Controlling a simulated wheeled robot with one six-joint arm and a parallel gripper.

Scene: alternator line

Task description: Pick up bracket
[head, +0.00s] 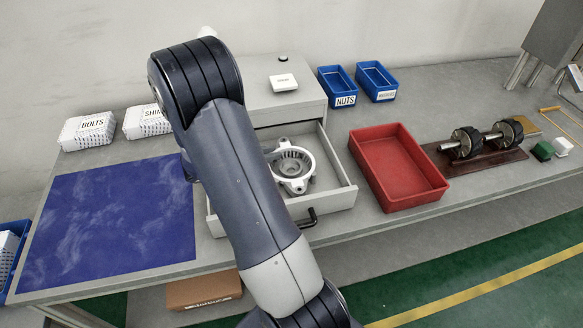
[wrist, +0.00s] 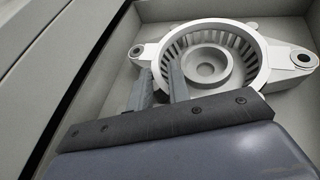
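The bracket is a pale grey, ring-shaped metal casting (head: 291,167) with lugs and slots around its inner wall. It lies in the open drawer (head: 344,198), and in the wrist view the bracket (wrist: 255,57) fills the upper middle. My gripper (wrist: 160,78) is at the bracket's near left rim. Its two fingers stand a little apart, one at the outer side of the ring and one over the inside, with the rim seemingly between them. I cannot tell whether they press on it. In the head view my arm hides the gripper and the drawer's left part.
A red tray (head: 398,168) stands right of the drawer, with blue bins (head: 338,88) behind. A black drawer handle (head: 306,217) sticks out in front. A blue mat (head: 110,220) covers the left table. A shaft assembly (head: 482,140) lies at the right.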

